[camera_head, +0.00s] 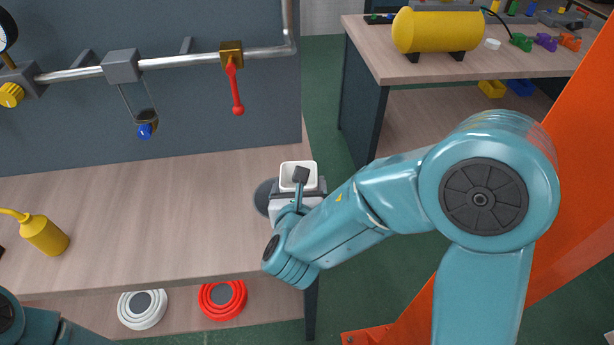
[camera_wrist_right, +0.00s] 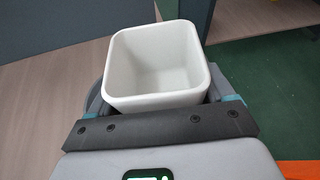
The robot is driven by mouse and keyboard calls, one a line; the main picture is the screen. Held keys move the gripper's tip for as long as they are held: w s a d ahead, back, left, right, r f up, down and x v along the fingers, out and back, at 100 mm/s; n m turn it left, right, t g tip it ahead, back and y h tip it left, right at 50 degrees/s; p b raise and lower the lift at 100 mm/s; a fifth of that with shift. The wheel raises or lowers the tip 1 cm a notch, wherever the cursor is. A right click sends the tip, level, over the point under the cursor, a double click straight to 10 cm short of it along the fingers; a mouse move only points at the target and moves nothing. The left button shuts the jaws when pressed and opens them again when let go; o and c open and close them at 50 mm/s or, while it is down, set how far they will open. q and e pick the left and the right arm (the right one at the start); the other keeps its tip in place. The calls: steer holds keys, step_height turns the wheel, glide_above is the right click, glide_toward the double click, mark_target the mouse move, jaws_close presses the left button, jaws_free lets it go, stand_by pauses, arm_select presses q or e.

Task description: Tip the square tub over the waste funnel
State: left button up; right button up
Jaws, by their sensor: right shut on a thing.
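The white square tub (camera_head: 285,178) is at the right end of the workbench, in front of my right gripper (camera_head: 298,193). The right wrist view shows the tub (camera_wrist_right: 155,62) from above, open side up, with bare white inner walls and no contents that I can make out. My right gripper (camera_wrist_right: 160,98) is shut on the tub, with its fingers at the tub's two sides. A dark grey round thing (camera_head: 264,198) lies partly hidden beside the tub; I cannot tell whether it is the waste funnel. My left gripper is out of view.
A pipe with a red-handled valve (camera_head: 235,88) runs along the back panel. A yellow bottle (camera_head: 44,235) stands at the bench's left. Red (camera_head: 222,298) and white (camera_head: 142,307) round things sit on the lower shelf. An orange beam (camera_head: 570,190) rises at right. The bench's middle is clear.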

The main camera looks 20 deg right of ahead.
steer(key=shift+w+r+p, duration=0.15)
steer(key=shift+r+p, duration=0.4)
steer(key=shift+p, duration=0.2)
steer(key=shift+r, duration=0.65)
